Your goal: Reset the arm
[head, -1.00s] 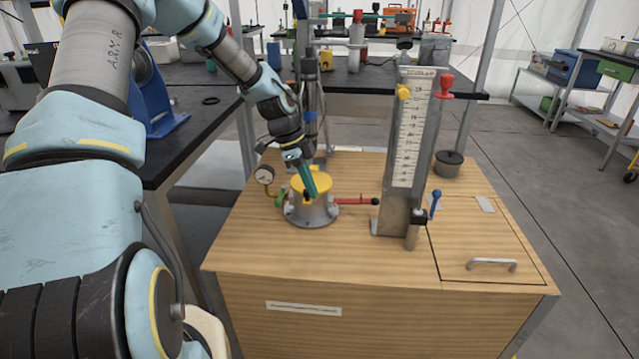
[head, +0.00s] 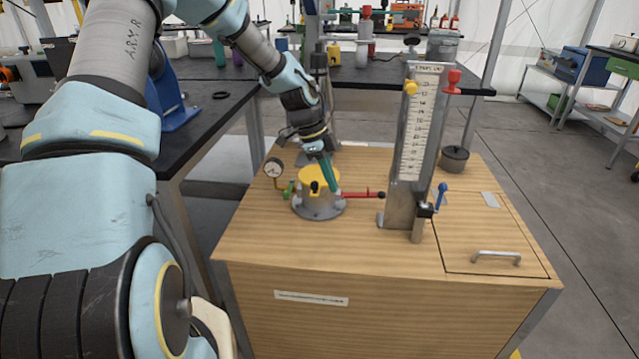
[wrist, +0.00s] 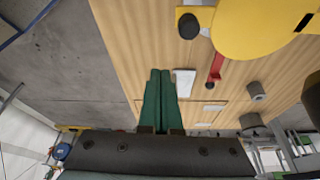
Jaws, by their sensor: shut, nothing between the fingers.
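My arm reaches over the wooden cabinet (head: 310,262). My gripper (head: 333,187) has green fingers, closed together and empty, by the right side of the yellow-topped metal pot (head: 317,207). I cannot tell from the head view whether they touch it. In the wrist view my gripper's fingers (wrist: 160,72) lie side by side with nothing between them. The pot's yellow top (wrist: 250,30) fills the upper right there, apart from the fingers in the picture.
A red-handled valve (head: 362,195) sticks out right of the pot, and a gauge (head: 273,168) stands left of it. A tall scale column (head: 410,150) with a blue lever (head: 441,195) rises further right. A dark canister (head: 454,159) stands behind. The cabinet's front top is clear.

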